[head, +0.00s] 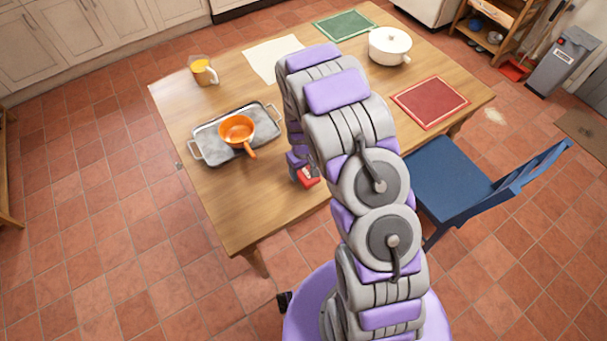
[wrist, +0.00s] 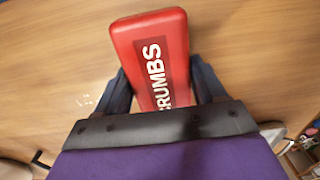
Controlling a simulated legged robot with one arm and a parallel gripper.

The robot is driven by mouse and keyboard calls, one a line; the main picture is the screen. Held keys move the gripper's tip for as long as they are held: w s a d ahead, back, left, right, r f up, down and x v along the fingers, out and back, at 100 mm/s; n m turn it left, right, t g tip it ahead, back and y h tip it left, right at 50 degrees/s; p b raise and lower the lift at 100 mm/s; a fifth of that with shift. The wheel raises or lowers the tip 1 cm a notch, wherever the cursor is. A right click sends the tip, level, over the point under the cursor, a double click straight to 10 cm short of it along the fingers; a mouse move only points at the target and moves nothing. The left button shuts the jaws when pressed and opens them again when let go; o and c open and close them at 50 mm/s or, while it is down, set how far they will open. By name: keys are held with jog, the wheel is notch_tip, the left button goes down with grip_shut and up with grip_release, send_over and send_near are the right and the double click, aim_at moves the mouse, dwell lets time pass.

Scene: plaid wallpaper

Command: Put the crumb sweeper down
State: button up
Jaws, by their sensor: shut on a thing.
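The crumb sweeper (wrist: 150,58) is a red block with a white label reading "CRUMBS". In the wrist view my gripper (wrist: 160,88) is shut on it, with a dark finger on each side. In the head view the red sweeper (head: 308,177) shows just below my arm's end, over the near part of the wooden table (head: 225,205). My gripper in the head view (head: 300,170) is partly hidden by my arm. I cannot tell whether the sweeper touches the tabletop.
A grey tray (head: 211,153) holding an orange pan (head: 237,130) stands to the left. An orange drink (head: 203,71), white sheet (head: 270,59), green mat (head: 344,25), white pot (head: 389,45) and red mat (head: 430,102) lie farther off. A blue chair (head: 455,180) stands at right. The table's near edge is bare.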

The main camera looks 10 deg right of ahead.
aim_at(302, 175)
jog(key=shift+a+f, duration=0.25)
jog(key=shift+f, duration=0.1)
jog(key=f, duration=0.1)
jog(key=f+b, duration=0.1)
jog(key=shift+a+f, duration=0.35)
jog(key=shift+f, duration=0.05)
jog(key=shift+d, duration=0.45)
jog(key=o, duration=1.2)
jog(key=shift+a, duration=0.3)
jog(key=shift+d, duration=0.2)
